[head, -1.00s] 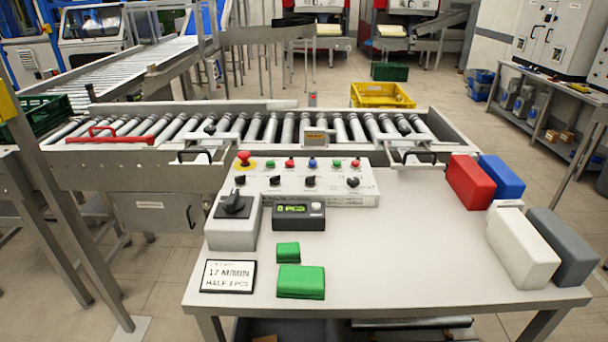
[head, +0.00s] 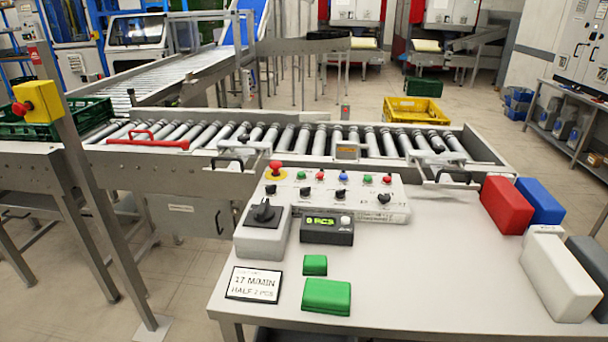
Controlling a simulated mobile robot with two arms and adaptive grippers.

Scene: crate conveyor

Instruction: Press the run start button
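The white control panel (head: 340,204) stands at the back edge of the table, beside the conveyor. The button labels are too small to read, so I cannot tell which one is run start. Neither of my grippers is in view.
A grey box with a black rotary switch (head: 263,230) and a counter reading "0 PCS" (head: 327,229) stand before the panel. A card (head: 254,284) reads "17 M/MIN HALF 2 PCS". Green blocks (head: 326,296) lie nearby; red (head: 507,205), blue and white blocks stand right.

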